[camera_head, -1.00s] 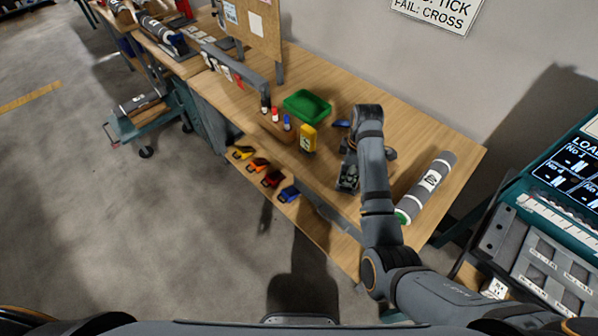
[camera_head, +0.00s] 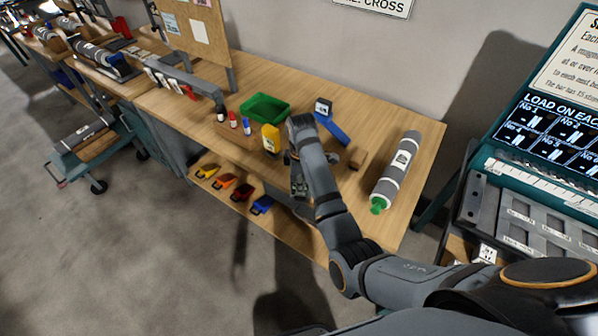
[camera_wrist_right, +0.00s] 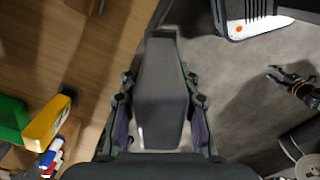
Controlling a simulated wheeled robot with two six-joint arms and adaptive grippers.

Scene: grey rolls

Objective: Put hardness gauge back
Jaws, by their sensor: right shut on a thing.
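My right gripper (camera_head: 298,188) is shut and hangs by the front edge of the wooden bench. In the right wrist view its fingers grip a dark grey tapered block (camera_wrist_right: 162,95), which I take to be the hardness gauge. In the head view my arm and gripper mostly hide that block. My left gripper (camera_wrist_right: 290,80) appears small at the right of the wrist view, over the grey floor, and its opening is unclear. It is out of the head view.
The bench (camera_head: 345,205) holds a green tray (camera_head: 265,107), a yellow bottle-like item (camera_head: 271,138), small bottles (camera_head: 233,121), a blue stand (camera_head: 331,127), a wooden block (camera_head: 357,158) and a grey roll (camera_head: 400,165). Coloured bins (camera_head: 224,181) sit on the lower shelf. A teal-framed load station (camera_head: 545,150) stands right.

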